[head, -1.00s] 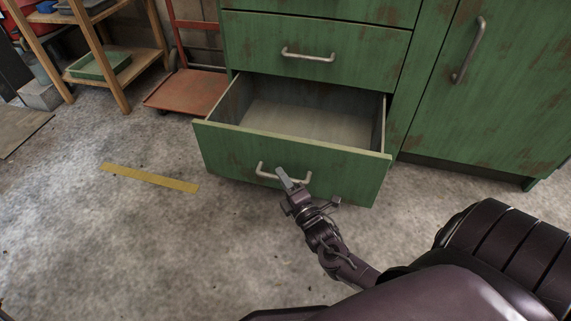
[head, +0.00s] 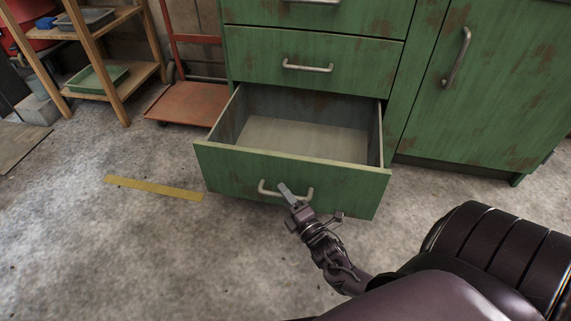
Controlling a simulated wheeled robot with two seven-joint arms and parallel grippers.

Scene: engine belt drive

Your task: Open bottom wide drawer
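The bottom wide drawer (head: 230,166) of the green cabinet is pulled far out, and its inside looks empty. Its metal bar handle (head: 266,188) is on the front panel. My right gripper (head: 287,191) is at the handle, with its fingers overlapping the handle's right half. I cannot tell whether the fingers are closed around the bar or only beside it. My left gripper is not in view.
A closed drawer (head: 350,62) is above the open one. A closed cabinet door (head: 490,95) is on the right. A red hand truck (head: 188,104) and a wooden shelf (head: 112,88) stand at the left. The floor in front is clear, with a yellow strip (head: 155,188).

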